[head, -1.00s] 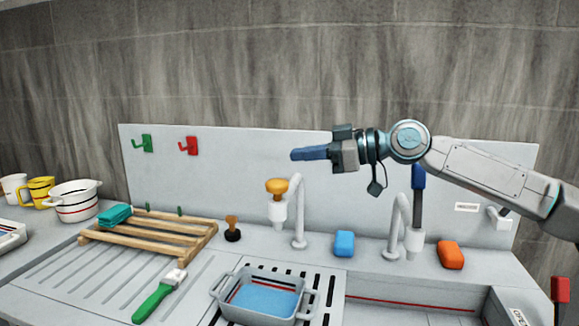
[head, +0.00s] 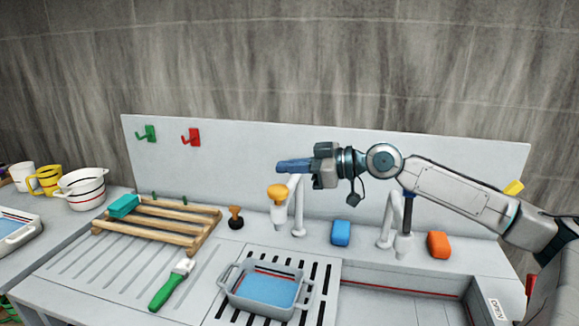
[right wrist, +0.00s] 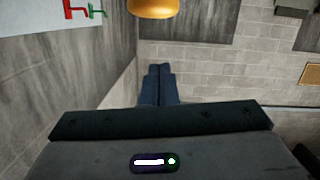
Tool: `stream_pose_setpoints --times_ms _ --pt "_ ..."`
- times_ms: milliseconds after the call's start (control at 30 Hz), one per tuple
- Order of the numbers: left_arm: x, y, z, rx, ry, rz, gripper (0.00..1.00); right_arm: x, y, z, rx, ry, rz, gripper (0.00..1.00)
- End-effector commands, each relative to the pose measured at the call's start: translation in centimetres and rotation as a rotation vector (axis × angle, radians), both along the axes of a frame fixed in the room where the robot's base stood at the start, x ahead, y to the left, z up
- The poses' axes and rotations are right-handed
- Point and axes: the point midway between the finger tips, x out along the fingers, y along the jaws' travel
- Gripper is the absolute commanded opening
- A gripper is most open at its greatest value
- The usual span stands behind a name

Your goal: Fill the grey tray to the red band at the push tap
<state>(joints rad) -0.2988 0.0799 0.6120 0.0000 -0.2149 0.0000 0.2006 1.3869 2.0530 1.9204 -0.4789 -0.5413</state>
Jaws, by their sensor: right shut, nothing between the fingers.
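The grey tray (head: 257,308) stands on the slotted drain under the push tap (head: 278,214) and holds blue water (head: 268,288). A red band (head: 264,271) shows on its inner back wall, close above the water; the exact gap is too small to tell. No stream shows from the spout. The tap's orange-yellow knob (head: 277,191) is on top; it also shows at the top of the right wrist view (right wrist: 153,8). My right gripper (head: 281,166) is shut and empty, its blue fingers just above the knob in the head view, with no contact visible. My left gripper is out of view.
A second tap (head: 388,225) stands right, partly behind my right arm. Blue (head: 340,232) and orange (head: 438,244) sponges lie along the back. Left are a wooden rack (head: 160,234), a green-handled brush (head: 165,292), a dark stopper (head: 236,217), and a white pot (head: 80,190).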

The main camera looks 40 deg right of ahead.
Motion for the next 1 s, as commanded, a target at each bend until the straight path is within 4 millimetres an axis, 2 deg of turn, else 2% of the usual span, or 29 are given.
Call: stream_pose_setpoints --times_ms 100,300,700,833,1000 --pt "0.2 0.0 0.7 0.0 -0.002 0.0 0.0 0.2 -0.1 -1.8 0.002 0.006 0.0 0.0" --pt "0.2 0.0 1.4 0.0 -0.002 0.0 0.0 0.5 -0.2 -3.6 0.002 0.003 0.0 0.0" --pt "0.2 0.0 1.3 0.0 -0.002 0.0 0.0 0.5 -0.3 -4.0 -0.001 0.001 0.0 0.0" --pt "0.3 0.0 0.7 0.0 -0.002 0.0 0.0 0.5 -0.3 -4.5 -0.001 0.0 0.0 0.0" --pt "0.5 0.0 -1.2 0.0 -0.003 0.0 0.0 0.5 -0.3 -5.7 -0.001 0.001 0.0 0.0"
